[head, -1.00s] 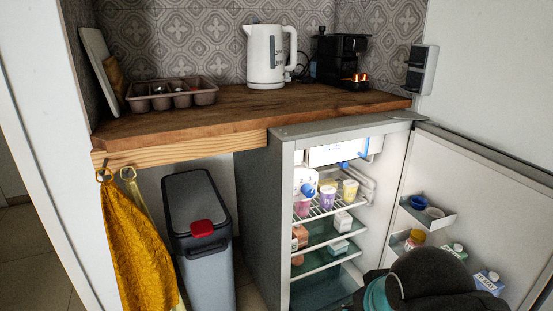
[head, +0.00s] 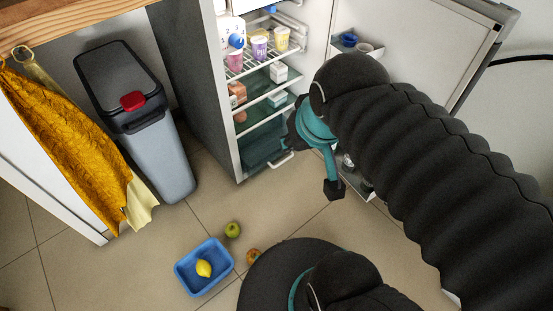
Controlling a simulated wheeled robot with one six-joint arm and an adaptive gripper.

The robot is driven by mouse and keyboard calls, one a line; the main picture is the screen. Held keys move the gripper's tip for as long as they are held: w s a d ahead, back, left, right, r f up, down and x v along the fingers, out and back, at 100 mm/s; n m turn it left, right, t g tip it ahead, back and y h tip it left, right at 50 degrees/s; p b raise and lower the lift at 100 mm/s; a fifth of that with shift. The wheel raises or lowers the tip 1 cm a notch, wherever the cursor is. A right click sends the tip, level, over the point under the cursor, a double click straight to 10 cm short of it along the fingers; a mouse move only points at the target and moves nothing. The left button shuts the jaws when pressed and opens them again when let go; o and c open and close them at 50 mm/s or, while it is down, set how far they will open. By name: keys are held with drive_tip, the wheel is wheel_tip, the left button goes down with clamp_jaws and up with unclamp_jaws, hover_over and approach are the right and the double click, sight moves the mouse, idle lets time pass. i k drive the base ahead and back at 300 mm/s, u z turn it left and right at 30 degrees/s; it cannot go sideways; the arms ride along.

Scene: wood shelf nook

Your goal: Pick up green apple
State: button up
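A green apple (head: 233,229) sits on the tiled floor in the lower middle of the head view, just outside the upper right corner of a blue tray. My gripper (head: 333,188) shows only in small part at the end of my black and teal arm, in front of the fridge. It is well up and to the right of the apple in the picture and apart from it. My arm hides most of the gripper, and I cannot see whether its fingers are open or shut.
The blue tray (head: 182,278) on the floor holds a lemon (head: 204,268). A reddish-yellow fruit (head: 253,256) lies near the apple, close to my base. A grey bin (head: 155,160) and an open fridge (head: 232,105) stand behind. Bare floor lies left of the tray.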

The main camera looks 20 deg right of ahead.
sight(233, 230)
drive_tip(key=k, duration=0.5)
drive_tip(key=z, duration=2)
drive_tip(key=k, duration=0.75)
drive_tip(key=u, duration=1.05)
drive_tip(key=i, duration=0.45)
drive_tip(key=u, duration=0.05)
